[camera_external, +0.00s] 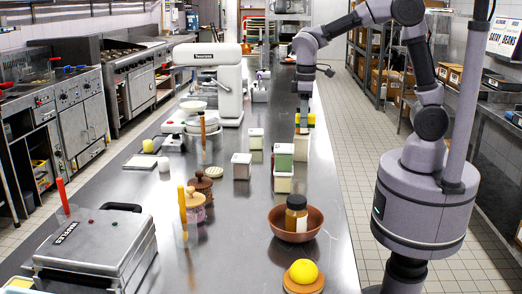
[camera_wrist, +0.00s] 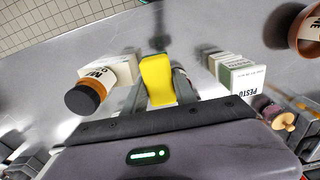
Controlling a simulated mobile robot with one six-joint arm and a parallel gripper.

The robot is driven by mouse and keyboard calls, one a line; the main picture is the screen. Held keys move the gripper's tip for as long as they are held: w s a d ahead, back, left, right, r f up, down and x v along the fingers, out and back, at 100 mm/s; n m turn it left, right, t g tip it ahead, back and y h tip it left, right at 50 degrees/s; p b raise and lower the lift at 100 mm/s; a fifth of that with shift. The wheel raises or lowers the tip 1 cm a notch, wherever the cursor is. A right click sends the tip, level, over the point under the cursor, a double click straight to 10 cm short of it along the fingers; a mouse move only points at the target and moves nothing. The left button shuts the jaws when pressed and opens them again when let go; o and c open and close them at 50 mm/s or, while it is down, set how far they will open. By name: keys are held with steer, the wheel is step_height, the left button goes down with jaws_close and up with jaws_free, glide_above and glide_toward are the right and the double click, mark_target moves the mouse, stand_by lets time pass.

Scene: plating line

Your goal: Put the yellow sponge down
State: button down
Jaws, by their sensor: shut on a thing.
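The yellow sponge (camera_wrist: 157,80) is held between the two fingers of my gripper (camera_wrist: 158,92) in the wrist view. In the external view, my gripper (camera_external: 304,108) points down over the far right part of the long steel counter (camera_external: 235,262), and a bit of the yellow sponge (camera_external: 311,119) shows at its fingertips. White cartons stand close by in that view. I cannot tell whether the sponge touches the counter or hangs just above it.
In the wrist view, a dark-capped jar (camera_wrist: 85,98) is left of the sponge and a pesto carton (camera_wrist: 240,80) right. Nearer the external camera are a brown bowl (camera_external: 275,223) holding a jar (camera_external: 296,213) and a yellow round thing (camera_external: 304,271) on a wooden base. A mixer (camera_external: 211,80) stands left.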

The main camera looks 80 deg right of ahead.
steer(key=w+a+r+m+p, duration=0.25)
steer(key=w+a+m, duration=0.2)
steer(key=w, duration=0.65)
steer(key=m+p, duration=0.7)
steer(key=m, duration=0.6)
glide_above(223, 194)
step_height(223, 194, down, 3)
step_height(223, 194, down, 15)
steer(key=b, duration=0.3)
steer(key=shift+d, duration=0.1)
steer(key=shift+s+f, duration=0.1)
steer(key=shift+f, duration=0.1)
steer(key=c, duration=1)
jaws_free()
